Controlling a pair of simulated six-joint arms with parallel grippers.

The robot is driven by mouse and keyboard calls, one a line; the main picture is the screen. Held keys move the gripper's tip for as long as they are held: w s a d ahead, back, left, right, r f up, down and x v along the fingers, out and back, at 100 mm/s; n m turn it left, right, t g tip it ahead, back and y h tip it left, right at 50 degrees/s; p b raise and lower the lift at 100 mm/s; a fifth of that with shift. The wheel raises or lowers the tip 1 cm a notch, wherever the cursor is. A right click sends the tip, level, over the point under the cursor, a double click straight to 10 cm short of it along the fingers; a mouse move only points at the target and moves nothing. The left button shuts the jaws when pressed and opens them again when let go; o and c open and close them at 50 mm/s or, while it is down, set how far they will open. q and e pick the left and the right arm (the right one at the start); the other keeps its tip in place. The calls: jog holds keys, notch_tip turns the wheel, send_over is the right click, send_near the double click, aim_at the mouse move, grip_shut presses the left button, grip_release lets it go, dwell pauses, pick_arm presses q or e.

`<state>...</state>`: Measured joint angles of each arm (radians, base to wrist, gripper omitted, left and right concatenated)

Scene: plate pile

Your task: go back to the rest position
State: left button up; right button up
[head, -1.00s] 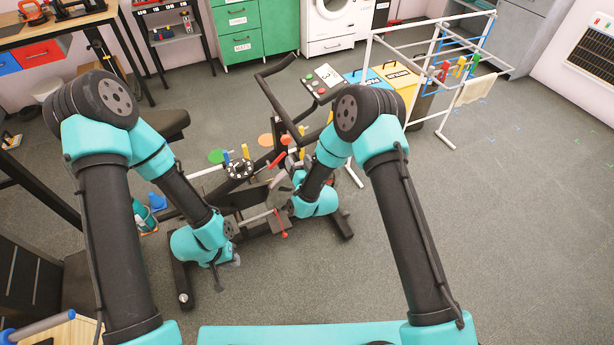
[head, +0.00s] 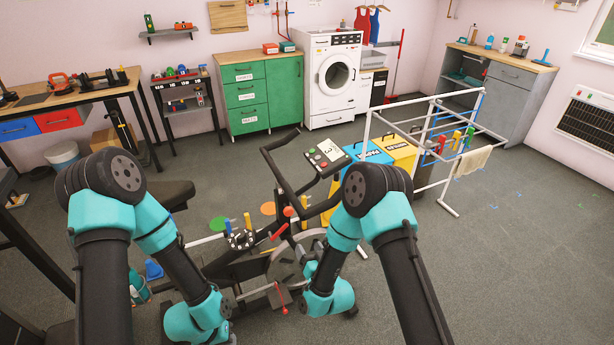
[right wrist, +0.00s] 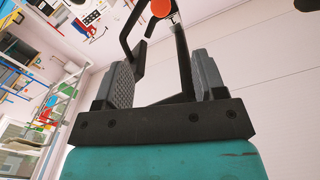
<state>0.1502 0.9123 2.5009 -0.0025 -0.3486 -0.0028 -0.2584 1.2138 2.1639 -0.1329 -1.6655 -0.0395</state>
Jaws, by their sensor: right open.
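My right gripper (right wrist: 165,78) is open in the right wrist view, its two grey ribbed fingers spread apart. Nothing is held between them; black bars and an orange round part show beyond. In the head view my right arm bends down at the centre right, its wrist beside the exercise bike (head: 272,262). My left arm bends down at the left of the bike, and its fingers are too small and hidden near the lower edge to judge.
A white drying rack (head: 368,127) with coloured pegs stands to the right. Behind are a blue bin, a yellow bin (head: 398,152), a washing machine (head: 331,78) and a green cabinet (head: 259,95). The workbench (head: 92,88) is at the left.

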jog(key=s+d+f+m+g+h, duration=0.1)
jog(key=s+d+f+g+h, duration=0.1)
jog(key=s+d+f+g, duration=0.4)
jog(key=s+d+f+g+h, duration=0.1)
jog(key=s+d+f+g, duration=0.15)
jog(key=d, duration=0.45)
jog(key=s+d+m+g, duration=0.1)
jog(key=s+d+g, duration=0.2)
jog(key=s, duration=0.5)
jog(key=s+d+f+m+g, duration=0.1)
jog(key=s+d+g, duration=0.3)
jog(key=s, duration=0.4)
jog(key=shift+d+h, duration=0.3)
jog(key=shift+d, duration=0.05)
